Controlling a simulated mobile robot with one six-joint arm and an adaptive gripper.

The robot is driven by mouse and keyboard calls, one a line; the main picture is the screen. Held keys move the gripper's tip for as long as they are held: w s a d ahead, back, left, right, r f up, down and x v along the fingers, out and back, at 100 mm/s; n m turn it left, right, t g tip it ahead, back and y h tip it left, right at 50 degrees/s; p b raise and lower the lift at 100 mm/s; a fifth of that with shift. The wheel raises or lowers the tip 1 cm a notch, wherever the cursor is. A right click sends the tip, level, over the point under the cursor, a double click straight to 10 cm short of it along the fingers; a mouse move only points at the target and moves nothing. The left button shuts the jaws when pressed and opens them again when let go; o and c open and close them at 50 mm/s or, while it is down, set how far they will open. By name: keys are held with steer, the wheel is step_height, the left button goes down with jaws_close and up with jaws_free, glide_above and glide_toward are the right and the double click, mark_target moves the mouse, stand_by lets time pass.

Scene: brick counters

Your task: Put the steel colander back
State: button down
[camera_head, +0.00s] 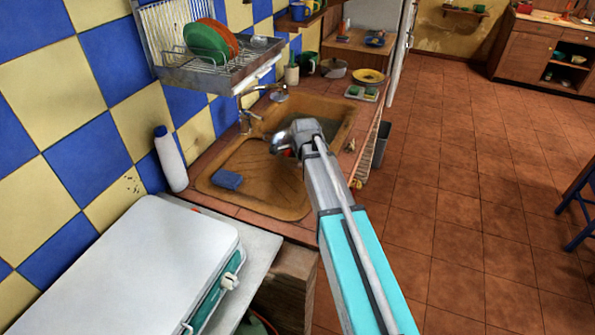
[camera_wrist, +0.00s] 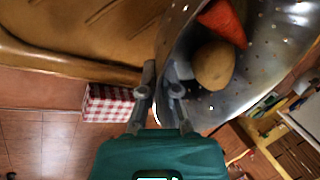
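The steel colander (camera_wrist: 221,98) is a shiny perforated bowl filling the right of the wrist view. A potato (camera_wrist: 214,65) and a red-orange carrot-like piece (camera_wrist: 223,22) lie in it. My gripper (camera_wrist: 162,80) has its fingers close together on either side of the colander's near rim, one outside and one inside, and looks shut on it. In the head view my gripper (camera_head: 298,128) is above the brown sink (camera_head: 243,160). The colander (camera_head: 280,141) shows there only as a small grey part, mostly hidden by my arm.
A blue sponge (camera_head: 227,180) lies on the drainboard. A white bottle (camera_head: 170,160) stands at the wall, below a dish rack (camera_head: 215,68) with plates. A red-checked cloth (camera_wrist: 107,103) hangs by the counter edge. Open tiled floor (camera_head: 480,200) lies right.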

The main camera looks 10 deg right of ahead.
stand_by(0.3)
steer(key=shift+w+a+f+b, duration=0.3)
steer(key=shift+w+f+b, duration=0.05)
steer(key=shift+f+b, duration=1.65)
steer(key=shift+f, duration=0.1)
steer(key=c, duration=0.8)
jaws_free()
steer(key=p+v, duration=1.1)
steer(key=v, duration=0.1)
steer(key=shift+s, duration=0.15)
